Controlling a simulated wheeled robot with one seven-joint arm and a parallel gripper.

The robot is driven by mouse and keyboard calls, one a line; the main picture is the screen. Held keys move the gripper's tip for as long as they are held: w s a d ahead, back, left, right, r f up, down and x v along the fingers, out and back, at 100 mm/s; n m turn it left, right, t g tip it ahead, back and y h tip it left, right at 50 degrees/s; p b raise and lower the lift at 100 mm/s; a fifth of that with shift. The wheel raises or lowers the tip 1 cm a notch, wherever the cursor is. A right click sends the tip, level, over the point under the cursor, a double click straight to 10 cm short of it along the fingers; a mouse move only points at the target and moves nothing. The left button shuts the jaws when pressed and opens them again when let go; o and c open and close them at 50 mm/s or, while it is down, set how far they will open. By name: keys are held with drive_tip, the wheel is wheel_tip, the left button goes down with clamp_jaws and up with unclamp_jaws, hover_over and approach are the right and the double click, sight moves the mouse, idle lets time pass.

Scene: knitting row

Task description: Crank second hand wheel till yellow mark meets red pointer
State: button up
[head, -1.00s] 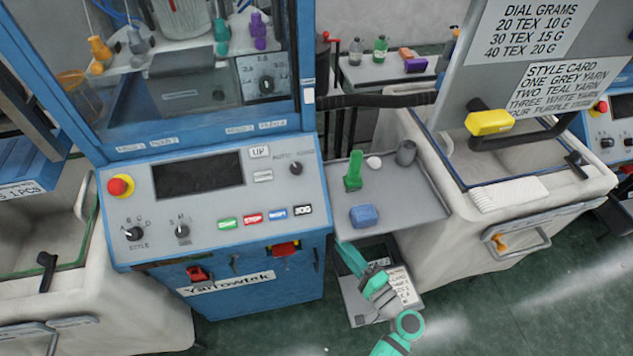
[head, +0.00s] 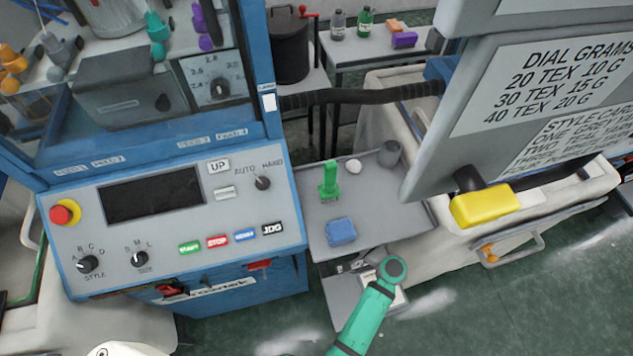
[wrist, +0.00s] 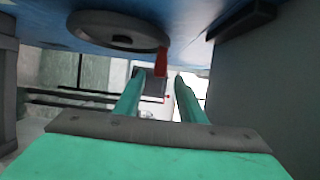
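In the wrist view a dark hand wheel (wrist: 118,28) sits under a blue machine surface at the top. A red part (wrist: 162,62) hangs at its right edge; I cannot tell if it is a handle or the pointer. My gripper (wrist: 160,80) is open, its two teal fingers pointing up toward the red part, which shows above the gap between the fingertips. I cannot tell whether they touch. No yellow mark shows on the wheel. In the head view my teal arm hides most of the gripper, below the small grey shelf.
The blue machine's control panel (head: 130,245) is on the left.

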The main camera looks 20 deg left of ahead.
drive_tip(key=shift+s+a+x, duration=0.1)
drive_tip(key=shift+s+x, duration=0.05)
drive_tip(key=shift+x, duration=1.6)
drive_tip(key=shift+s+a+x, duration=0.15)
drive_tip(key=shift+s+x, duration=0.05)
drive_tip(key=shift+x, duration=1.55)
drive_tip(key=shift+d, duration=0.1)
drive_tip(key=shift+c, duration=0.2)
clamp_jaws()
